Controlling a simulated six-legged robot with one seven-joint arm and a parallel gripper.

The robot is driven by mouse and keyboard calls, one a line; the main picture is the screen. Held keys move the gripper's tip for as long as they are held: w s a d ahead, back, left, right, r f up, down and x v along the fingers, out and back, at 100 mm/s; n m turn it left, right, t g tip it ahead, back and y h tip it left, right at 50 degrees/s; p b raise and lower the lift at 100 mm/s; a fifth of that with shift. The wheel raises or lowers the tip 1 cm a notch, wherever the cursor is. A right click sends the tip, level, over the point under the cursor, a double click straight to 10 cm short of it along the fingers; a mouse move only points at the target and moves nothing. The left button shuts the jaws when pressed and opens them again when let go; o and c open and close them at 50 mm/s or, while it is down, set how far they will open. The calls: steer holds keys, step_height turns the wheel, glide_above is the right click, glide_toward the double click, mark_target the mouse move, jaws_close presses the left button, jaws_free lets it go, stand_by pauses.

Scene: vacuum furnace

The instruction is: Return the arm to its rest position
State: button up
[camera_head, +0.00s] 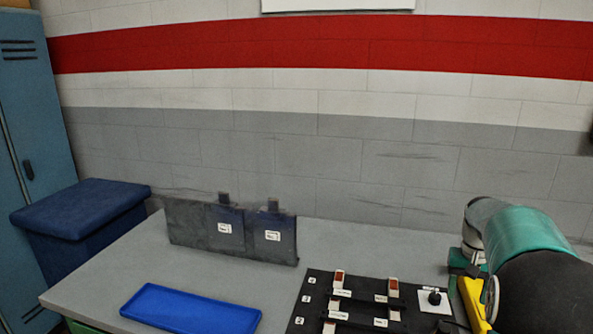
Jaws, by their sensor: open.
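My arm (528,245) shows at the right edge as a thick black link, a teal link and a grey joint beyond it. It reaches over the right end of the grey table (345,243). I cannot make out my gripper's fingers in this view. Nothing held by the arm can be seen. A yellow and green piece (471,300) shows beside the arm, partly covered by it; I cannot tell what it is.
A black board (312,292) with labelled red-and-white pieces and a black knob (434,297) lies left of the arm. A blue tray (190,309), a dark upright panel (185,225), a blue bin (82,208) and a locker (30,110) stand further left.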

steer(key=s+a+r+n+t, duration=0.1)
steer(key=s+a+r+t, duration=0.1)
steer(key=s+a+r, duration=0.5)
steer(key=s+a+r+n+t, duration=0.1)
steer(key=s+a+r, duration=0.3)
steer(key=a, duration=0.5)
steer(key=s+a+f+n+t, duration=0.1)
steer(key=s+a+f, duration=0.1)
steer(key=s+a, duration=0.2)
steer(key=s+a+f+n+t, duration=0.1)
steer(key=s+a, duration=0.4)
steer(key=s, duration=0.6)
steer(key=shift+s+f+n+t+y, duration=0.3)
steer(key=shift+f+t, duration=0.1)
steer(key=shift+f, duration=0.15)
